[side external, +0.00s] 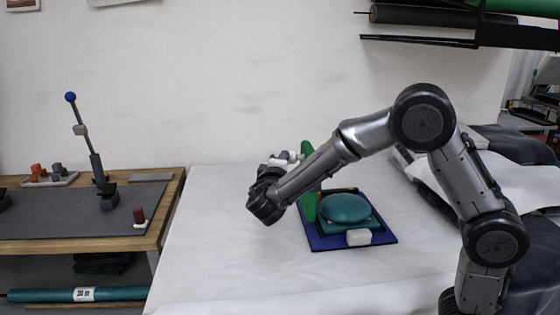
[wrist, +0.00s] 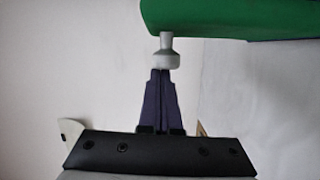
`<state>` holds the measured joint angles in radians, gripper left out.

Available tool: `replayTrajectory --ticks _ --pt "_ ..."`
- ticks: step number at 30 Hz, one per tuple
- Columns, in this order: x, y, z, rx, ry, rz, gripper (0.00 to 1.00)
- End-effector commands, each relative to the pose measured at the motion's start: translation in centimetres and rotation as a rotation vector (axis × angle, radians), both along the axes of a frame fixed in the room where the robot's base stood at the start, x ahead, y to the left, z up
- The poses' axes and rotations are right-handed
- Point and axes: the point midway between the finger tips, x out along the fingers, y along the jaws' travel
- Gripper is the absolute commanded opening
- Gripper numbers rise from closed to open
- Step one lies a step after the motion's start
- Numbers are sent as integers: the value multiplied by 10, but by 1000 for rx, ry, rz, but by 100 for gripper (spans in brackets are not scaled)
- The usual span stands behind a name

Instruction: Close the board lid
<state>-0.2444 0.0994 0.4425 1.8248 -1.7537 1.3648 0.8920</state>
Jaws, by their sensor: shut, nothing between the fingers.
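The green lid (side external: 309,208) stands raised, nearly upright, at the left edge of a dark blue board (side external: 318,243) on the white-covered table. My arm crosses in front of part of it. In the wrist view the lid (wrist: 235,18) fills the upper right, with a grey knob (wrist: 165,58) projecting from it. My gripper (wrist: 160,72) has its purple fingers shut together with nothing between them. The fingertips are right by the knob; I cannot tell whether they touch it. In the side view my gripper (side external: 279,158) is on the lid's left side, at its upper part.
A teal rounded pad (side external: 345,208) sits on the board, with a small white block (side external: 358,237) at its front. The white table (side external: 220,250) is clear to the left and front. A wooden bench (side external: 70,235) with a small lever stand (side external: 98,165) is at far left.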

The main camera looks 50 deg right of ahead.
Motion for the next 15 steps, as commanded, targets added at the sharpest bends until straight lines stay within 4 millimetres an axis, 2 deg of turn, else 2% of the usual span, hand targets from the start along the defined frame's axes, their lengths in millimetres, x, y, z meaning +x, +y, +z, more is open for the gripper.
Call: replayTrajectory --ticks 8,15 --pt "-16 -15 8 77 -77 -4 0" --pt "-44 -43 17 222 -226 -5 0"
